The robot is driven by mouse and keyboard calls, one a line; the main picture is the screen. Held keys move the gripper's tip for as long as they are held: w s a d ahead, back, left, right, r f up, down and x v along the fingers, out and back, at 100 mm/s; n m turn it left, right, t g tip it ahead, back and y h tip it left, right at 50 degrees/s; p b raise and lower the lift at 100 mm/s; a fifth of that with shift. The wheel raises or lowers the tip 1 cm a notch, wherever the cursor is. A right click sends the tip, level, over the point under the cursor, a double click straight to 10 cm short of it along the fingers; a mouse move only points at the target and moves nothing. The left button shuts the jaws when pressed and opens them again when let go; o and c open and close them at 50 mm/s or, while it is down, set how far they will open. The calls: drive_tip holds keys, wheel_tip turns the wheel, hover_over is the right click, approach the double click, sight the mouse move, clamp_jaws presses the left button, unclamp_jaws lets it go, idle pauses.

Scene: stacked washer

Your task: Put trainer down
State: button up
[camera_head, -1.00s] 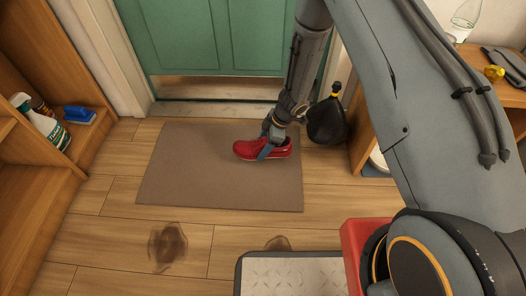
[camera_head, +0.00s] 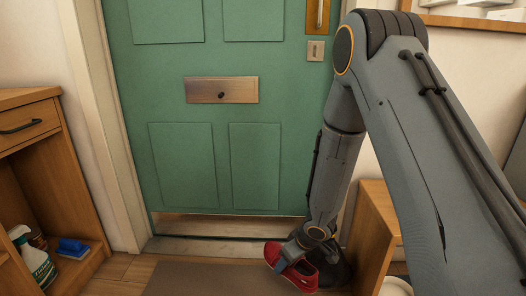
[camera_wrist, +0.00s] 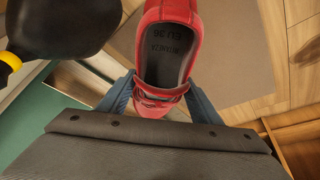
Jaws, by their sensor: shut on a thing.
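A red trainer (camera_head: 292,266) is held in my gripper (camera_head: 285,264), low in front of the green door, in the head view. In the wrist view the red trainer (camera_wrist: 168,50) shows its dark insole with printed lettering. The blue-grey fingers of my gripper (camera_wrist: 158,95) close on both sides of it. In the head view the trainer hangs tilted near the right end of the doormat; whether it touches anything below is unclear.
A brown doormat (camera_head: 205,280) lies before the green door (camera_head: 215,120). Wooden furniture (camera_head: 375,225) stands right.

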sight(309, 264)
drive_tip(key=s+d+r+m, duration=0.1)
drive_tip(key=d, duration=0.1)
drive_tip(key=s+d+r+m+h, duration=0.1)
drive_tip(key=d, duration=0.1)
drive_tip(key=s+d+r+m, duration=0.1)
drive_tip(key=r+m, duration=0.1)
drive_tip(key=shift+s+d+r+t, duration=0.1)
drive_tip(key=shift+s+d+t, duration=0.1)
drive_tip(key=shift+d+t, duration=0.2)
drive_tip(key=s+d+r+m+h+p, duration=0.1)
drive_tip(key=s+d+r+m+h, duration=0.15)
drive_tip(key=s+d+m, duration=0.2)
drive_tip(key=w+d+r+p+v, duration=0.1)
drive_tip(key=w+d+p+v, duration=0.1)
drive_tip(key=p+v, duration=3.4)
drive_tip(key=shift+d+y+p, duration=0.35)
drive_tip(key=shift+p, duration=0.65)
drive_tip(key=shift+s+n, duration=0.1)
drive_tip(key=shift+n, duration=0.15)
